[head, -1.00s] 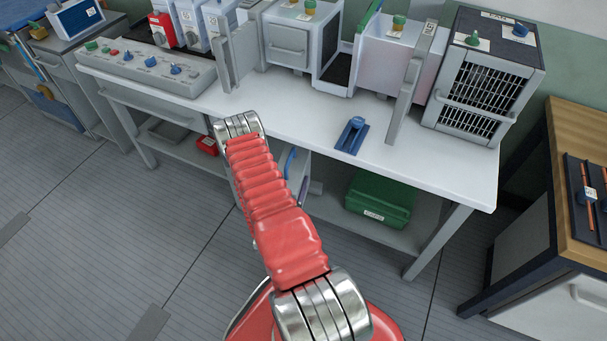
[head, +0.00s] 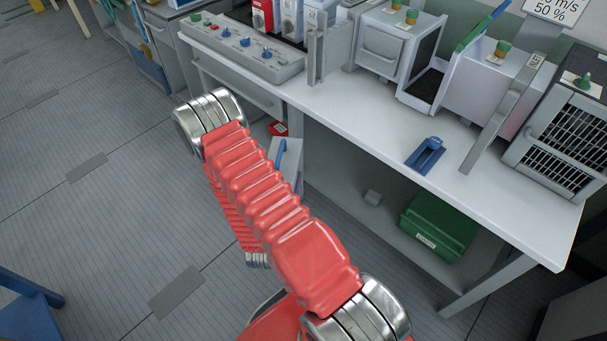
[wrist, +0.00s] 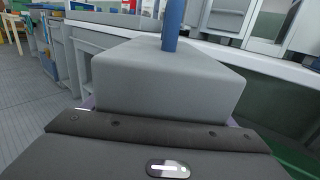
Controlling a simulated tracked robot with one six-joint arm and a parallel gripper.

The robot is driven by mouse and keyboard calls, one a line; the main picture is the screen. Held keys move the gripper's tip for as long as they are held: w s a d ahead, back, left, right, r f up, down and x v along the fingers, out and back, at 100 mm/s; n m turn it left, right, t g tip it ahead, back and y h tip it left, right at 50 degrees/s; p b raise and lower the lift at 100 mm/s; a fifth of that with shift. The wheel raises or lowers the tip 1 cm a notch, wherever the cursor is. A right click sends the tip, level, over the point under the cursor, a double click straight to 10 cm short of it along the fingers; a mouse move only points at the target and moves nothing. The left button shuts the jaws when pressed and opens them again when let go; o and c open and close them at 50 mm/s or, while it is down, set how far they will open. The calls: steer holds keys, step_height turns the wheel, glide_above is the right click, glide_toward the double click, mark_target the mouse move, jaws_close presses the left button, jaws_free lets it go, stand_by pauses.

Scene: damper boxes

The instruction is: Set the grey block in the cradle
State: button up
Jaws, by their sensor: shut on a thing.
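The grey block (wrist: 165,80) fills the middle of the wrist view, with a blue upright part (wrist: 172,28) on top. My gripper (wrist: 160,112) is shut on it; only slivers of the fingers show. In the head view the block (head: 290,150) partly shows behind my red arm, its blue part on top, in front of the bench.
The bench (head: 370,128) carries a control panel (head: 240,48) at left, grey boxes behind, an upright grey plate (head: 510,105) just right of the holder and a grilled box (head: 565,125).

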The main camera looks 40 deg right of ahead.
steer(key=w+a+r+n+t+y, duration=0.1)
steer(key=w+a+r+y, duration=0.1)
steer(key=a, duration=0.7)
steer(key=w+a+r+n+t+y, duration=0.2)
steer(key=w+a+r, duration=0.2)
steer(key=a+r, duration=0.3)
steer(key=shift+w+a+r, duration=0.15)
steer(key=shift+a+r, duration=0.05)
steer(key=shift+a, duration=0.85)
steer(key=shift+y, duration=0.3)
